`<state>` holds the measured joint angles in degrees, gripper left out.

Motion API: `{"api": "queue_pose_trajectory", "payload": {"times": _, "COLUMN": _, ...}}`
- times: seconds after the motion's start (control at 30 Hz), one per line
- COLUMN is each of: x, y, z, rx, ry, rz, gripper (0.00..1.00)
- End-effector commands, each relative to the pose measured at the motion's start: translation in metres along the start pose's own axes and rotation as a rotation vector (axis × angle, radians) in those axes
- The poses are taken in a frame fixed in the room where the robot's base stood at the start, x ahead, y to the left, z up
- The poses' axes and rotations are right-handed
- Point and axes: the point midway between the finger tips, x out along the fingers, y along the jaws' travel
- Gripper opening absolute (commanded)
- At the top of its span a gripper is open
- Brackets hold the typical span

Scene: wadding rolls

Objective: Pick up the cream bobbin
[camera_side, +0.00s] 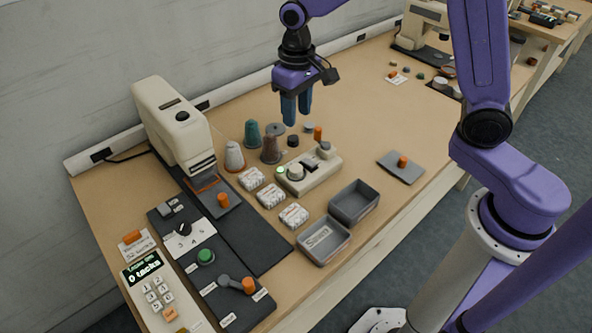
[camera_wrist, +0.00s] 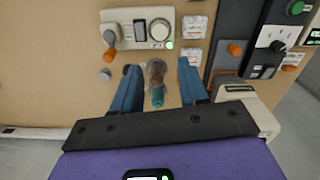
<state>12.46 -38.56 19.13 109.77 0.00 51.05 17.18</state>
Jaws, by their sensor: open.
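A cream cone-shaped bobbin (camera_side: 234,158) stands upright on the table near the sewing machine, in the side view. A cream round piece (camera_side: 296,171) also sits on the small winder-like device; it shows in the wrist view (camera_wrist: 159,29). I cannot tell for certain which is the named bobbin. My gripper (camera_side: 297,115) is open and empty, pointing down above the table behind the device. In the wrist view, a brown cone (camera_wrist: 156,70) and a green cone (camera_wrist: 157,97) show between my fingers. The cream cone is not clearly visible there, perhaps hidden by the right finger.
Several white labelled packets (camera_side: 270,195) lie between the cones and two grey trays (camera_side: 325,241). A sewing machine (camera_side: 172,122) stands left. A dark small bobbin (camera_side: 293,141) and an orange piece (camera_side: 318,133) are near the device.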

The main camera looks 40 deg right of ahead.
Motion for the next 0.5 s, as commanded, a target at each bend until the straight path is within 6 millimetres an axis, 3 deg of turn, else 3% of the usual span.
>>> {"api": "queue_pose_trajectory", "payload": {"times": 0.5, "x": 0.092, "y": 0.001, "z": 0.002, "rx": 0.000, "ry": -0.006, "rz": 0.002, "gripper": 0.43}}
